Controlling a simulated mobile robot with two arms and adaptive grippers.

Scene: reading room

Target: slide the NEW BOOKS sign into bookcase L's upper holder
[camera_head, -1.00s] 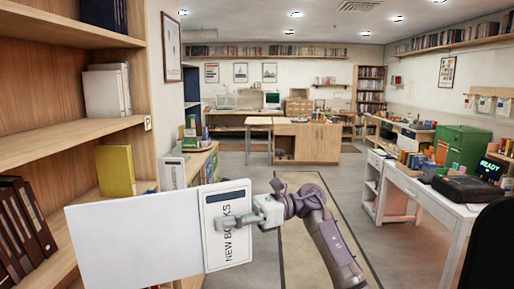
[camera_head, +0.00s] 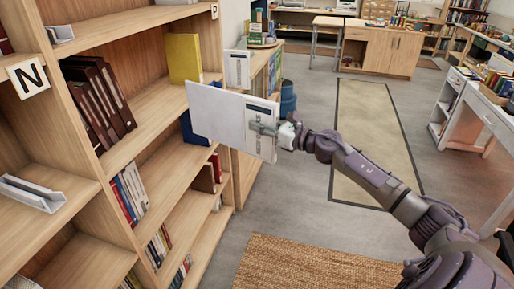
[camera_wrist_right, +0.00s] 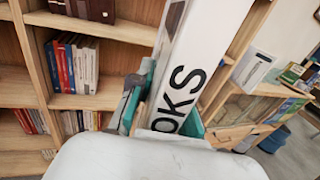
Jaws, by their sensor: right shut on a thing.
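My right gripper (camera_head: 265,130) is shut on the sign's lettered right end. In the right wrist view the sign (camera_wrist_right: 200,65) rises between the fingers with "OKS" readable. A clear-looking holder (camera_head: 32,192) lies on a shelf at the left, and another (camera_head: 60,33) sits higher up. No L label shows; the labels I read are N (camera_head: 28,77) and P (camera_head: 214,11). My left gripper is out of view.
Bookcase shelves (camera_head: 150,110) with dark binders (camera_head: 98,100) and a yellow book (camera_head: 184,58) fill the left. A white desk (camera_head: 490,120) stands at the right. A brown mat (camera_head: 310,265) lies in front, with open floor around it.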

